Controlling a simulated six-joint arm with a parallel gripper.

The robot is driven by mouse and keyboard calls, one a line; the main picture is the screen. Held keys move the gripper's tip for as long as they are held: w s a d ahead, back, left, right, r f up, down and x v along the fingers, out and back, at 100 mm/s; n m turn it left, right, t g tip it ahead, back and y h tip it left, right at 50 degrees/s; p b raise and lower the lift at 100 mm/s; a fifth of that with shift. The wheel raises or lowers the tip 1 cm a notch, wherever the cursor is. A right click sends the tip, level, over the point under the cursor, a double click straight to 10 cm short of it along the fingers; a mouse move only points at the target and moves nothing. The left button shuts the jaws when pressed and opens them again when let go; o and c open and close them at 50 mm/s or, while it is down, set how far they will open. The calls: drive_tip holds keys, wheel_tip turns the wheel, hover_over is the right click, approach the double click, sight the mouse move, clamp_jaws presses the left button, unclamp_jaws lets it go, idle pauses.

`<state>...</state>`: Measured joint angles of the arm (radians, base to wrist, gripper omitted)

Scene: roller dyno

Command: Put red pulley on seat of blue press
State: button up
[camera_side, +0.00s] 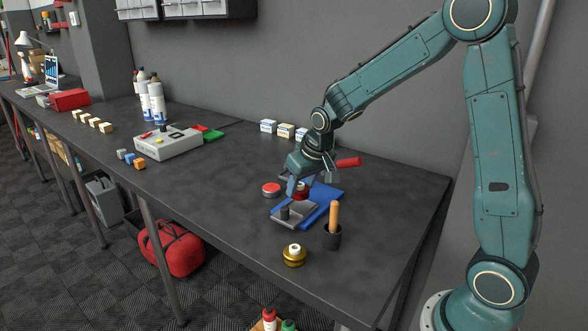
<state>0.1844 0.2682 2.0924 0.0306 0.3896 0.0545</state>
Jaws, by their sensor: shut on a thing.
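My gripper (300,186) points down and is shut on the red pulley (301,194), a small red round part partly hidden by the fingers. The blue press (327,203) lies flat on the bench with a blue base and grey metal parts. The gripper holds the pulley over or beside the back left part of the press. I cannot tell whether the pulley touches anything below. A red handle (348,162) sticks out to the right behind the gripper. The seat of the press is not clearly made out.
A grey plate (301,220) with a dark post (284,213) lies in front. The bench's right end is clear.

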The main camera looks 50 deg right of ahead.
sight(304, 190)
drive_tip(key=shift+f, duration=1.5)
drive_tip(key=o, duration=1.1)
drive_tip(key=shift+f, duration=0.15)
drive_tip(key=shift+c, duration=0.2)
drive_tip(key=v, duration=1.2)
drive_tip(key=shift+s, duration=0.1)
